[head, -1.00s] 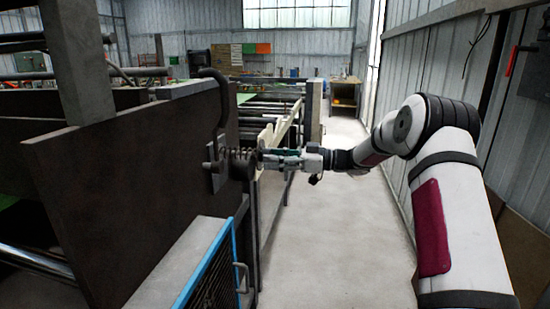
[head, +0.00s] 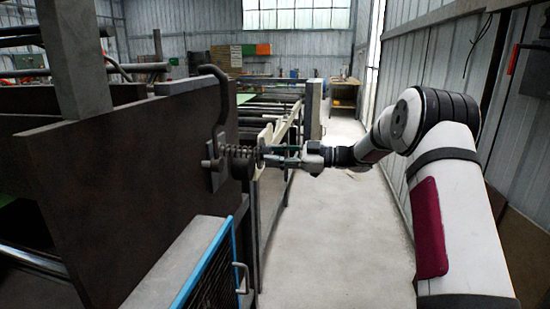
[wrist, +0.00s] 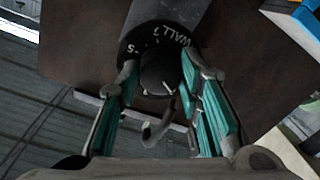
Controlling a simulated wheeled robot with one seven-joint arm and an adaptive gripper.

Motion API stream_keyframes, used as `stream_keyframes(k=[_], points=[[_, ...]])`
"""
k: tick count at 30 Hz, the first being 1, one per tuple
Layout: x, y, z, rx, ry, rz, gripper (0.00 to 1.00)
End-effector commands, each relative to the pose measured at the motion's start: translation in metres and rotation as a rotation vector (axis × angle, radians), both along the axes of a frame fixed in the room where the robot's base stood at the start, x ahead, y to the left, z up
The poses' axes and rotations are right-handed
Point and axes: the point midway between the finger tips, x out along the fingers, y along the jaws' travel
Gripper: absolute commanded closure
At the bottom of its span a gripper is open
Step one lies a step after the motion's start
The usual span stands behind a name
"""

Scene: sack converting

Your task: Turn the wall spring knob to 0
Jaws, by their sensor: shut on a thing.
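A small white mark shows near the knob's lower edge. My gripper (wrist: 158,82) has its teal-padded fingers on either side of the knob and is shut on it. The 0 mark cannot be made out.
A large dark panel (head: 130,190) stands at the left, with a bent dark lever (head: 219,95) above the spring. A blue-framed mesh guard (head: 212,275) is in front. Rollers lie behind.

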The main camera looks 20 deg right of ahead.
Motion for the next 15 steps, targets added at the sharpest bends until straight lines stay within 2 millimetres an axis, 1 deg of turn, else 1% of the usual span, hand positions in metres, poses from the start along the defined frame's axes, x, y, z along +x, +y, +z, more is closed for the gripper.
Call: stream_keyframes(k=[6,15], points=[[0.0004,-0.0002,-0.0002,-0.057,-0.100,0.000,0.95],[0.0003,-0.0003,0.0001,-0.093,-0.161,0.000,0.95]])
